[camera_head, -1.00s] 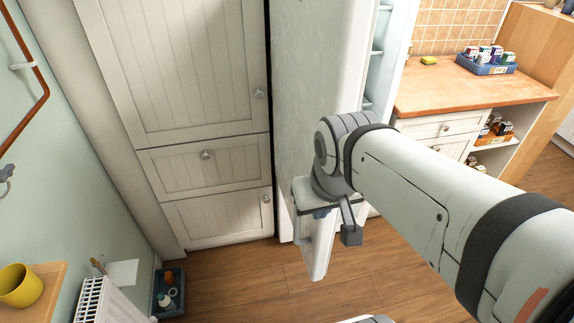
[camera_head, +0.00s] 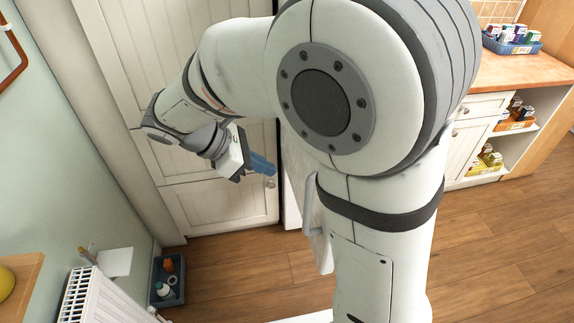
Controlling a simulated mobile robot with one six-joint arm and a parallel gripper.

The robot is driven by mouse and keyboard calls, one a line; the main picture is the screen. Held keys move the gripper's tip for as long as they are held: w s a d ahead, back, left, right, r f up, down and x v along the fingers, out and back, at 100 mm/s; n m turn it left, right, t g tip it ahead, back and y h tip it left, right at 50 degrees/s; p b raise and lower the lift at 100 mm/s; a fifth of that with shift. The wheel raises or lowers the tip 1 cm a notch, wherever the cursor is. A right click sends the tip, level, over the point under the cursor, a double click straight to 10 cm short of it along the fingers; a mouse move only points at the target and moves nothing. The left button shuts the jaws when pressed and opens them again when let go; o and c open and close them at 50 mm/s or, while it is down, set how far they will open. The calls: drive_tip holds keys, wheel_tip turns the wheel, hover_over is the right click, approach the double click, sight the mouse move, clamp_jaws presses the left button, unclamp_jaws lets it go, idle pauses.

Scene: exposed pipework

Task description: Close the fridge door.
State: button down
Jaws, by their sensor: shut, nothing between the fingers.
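The fridge door (camera_head: 296,165) is a pale, textured panel behind my arm, and my arm hides most of it. Its lower part with a white handle-like bar (camera_head: 314,215) shows just left of my upright arm link. The fridge interior is hidden in this view. My gripper (camera_head: 266,167), with blue fingers, is shut and empty. It is in front of the white cabinet, just left of the visible strip of the fridge door, and points right. A small gap seems to lie between the fingertips and the door; I cannot tell the depth.
A tall white panelled cabinet (camera_head: 125,62) stands at left behind my gripper. A radiator (camera_head: 75,298) and a dark crate (camera_head: 168,282) are at lower left. A wooden counter (camera_head: 505,72) with open shelves is at right. The wooden floor (camera_head: 480,250) is clear at lower right.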

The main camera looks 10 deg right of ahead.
sight(308, 178)
drive_tip(key=x, duration=0.3)
drive_tip(key=d+r+x, duration=0.1)
drive_tip(key=x, duration=0.7)
drive_tip(key=shift+d+r+p, duration=0.3)
drive_tip(key=shift+d+p, duration=0.1)
drive_tip(key=shift+d, duration=0.5)
drive_tip(key=shift+w+d+f, duration=0.1)
